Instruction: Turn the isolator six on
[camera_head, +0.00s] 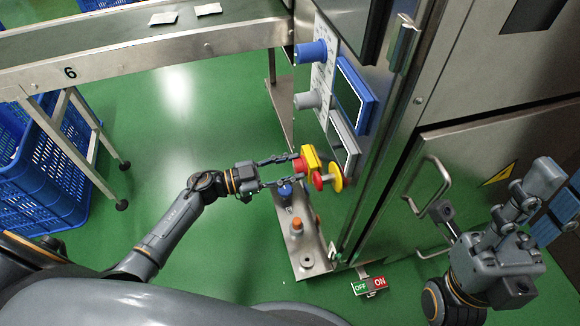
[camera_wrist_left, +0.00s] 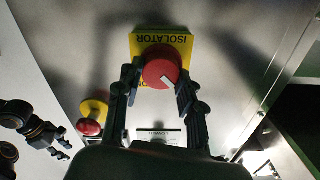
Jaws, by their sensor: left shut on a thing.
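The isolator is a red round knob (camera_head: 299,165) on a yellow plate (camera_head: 311,157) on the side of the steel machine. In the left wrist view, the red knob (camera_wrist_left: 161,70) has a white mark, and its yellow plate (camera_wrist_left: 184,43) reads ISOLATOR upside down. My left gripper (camera_head: 291,170) is shut on the knob, with one finger on each side of it. It also shows in the left wrist view (camera_wrist_left: 159,85). My right arm is at the right of the head view, beside the machine door; whether its jaws are open is unclear.
A red and yellow emergency button (camera_head: 333,177) sits beside the isolator. Green floor lies open at centre left.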

